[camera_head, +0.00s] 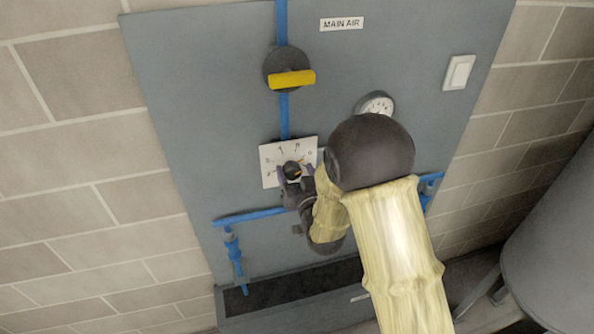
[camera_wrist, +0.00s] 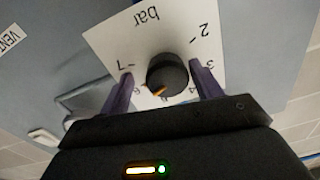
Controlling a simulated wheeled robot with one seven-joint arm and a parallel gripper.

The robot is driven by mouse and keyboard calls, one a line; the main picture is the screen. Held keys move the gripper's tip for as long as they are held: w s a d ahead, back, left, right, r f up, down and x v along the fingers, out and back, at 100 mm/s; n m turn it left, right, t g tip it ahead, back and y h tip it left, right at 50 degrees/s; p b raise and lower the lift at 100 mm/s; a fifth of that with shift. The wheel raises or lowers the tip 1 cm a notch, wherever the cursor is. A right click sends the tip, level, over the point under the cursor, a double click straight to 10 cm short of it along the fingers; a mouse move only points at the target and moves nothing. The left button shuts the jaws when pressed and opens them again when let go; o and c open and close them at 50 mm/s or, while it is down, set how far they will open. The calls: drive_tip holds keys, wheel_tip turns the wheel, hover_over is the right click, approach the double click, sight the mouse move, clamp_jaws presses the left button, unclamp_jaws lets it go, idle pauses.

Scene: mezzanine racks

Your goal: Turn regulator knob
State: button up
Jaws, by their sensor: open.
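The regulator knob (camera_wrist: 168,75) is a round black knob with an orange pointer mark, set on a white dial plate (camera_wrist: 140,40) marked "bar" with numbers. In the head view the knob (camera_head: 292,171) sits on its white plate (camera_head: 270,155) below the yellow-handled valve. My gripper (camera_wrist: 166,86) is open, with one purple finger on each side of the knob. Gaps seem to show between the fingers and the knob, and I cannot tell whether either one touches it. In the head view my gripper (camera_head: 294,180) is at the plate, partly hidden by my arm.
The grey panel (camera_head: 210,100) carries a valve with a yellow handle (camera_head: 292,79), a round gauge (camera_head: 376,103), a "MAIN AIR" label (camera_head: 341,23), a white switch (camera_head: 459,72) and blue pipes (camera_head: 250,216). A dark tray (camera_head: 300,283) lies below. A grey tank (camera_head: 555,240) stands at right.

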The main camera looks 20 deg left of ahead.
drive_tip(key=shift+s+a, duration=0.4)
drive_tip(key=shift+s, duration=0.05)
drive_tip(key=c, duration=1)
drive_tip(key=shift+w+d, duration=0.1)
drive_tip(key=shift+d, duration=0.05)
drive_tip(key=shift+f+n+b, duration=0.1)
drive_tip(key=shift+n+b, duration=0.3)
drive_tip(key=shift+b, duration=0.15)
drive_tip(key=shift+f+n+b, duration=0.1)
drive_tip(key=shift+n+b, duration=0.3)
drive_tip(key=shift+b, duration=0.45)
drive_tip(key=n+b, duration=0.3)
drive_tip(key=b, duration=0.1)
drive_tip(key=n+b, duration=0.2)
drive_tip(key=b, duration=0.1)
drive_tip(key=shift+n+b, duration=0.95)
drive_tip(key=shift+n, duration=0.15)
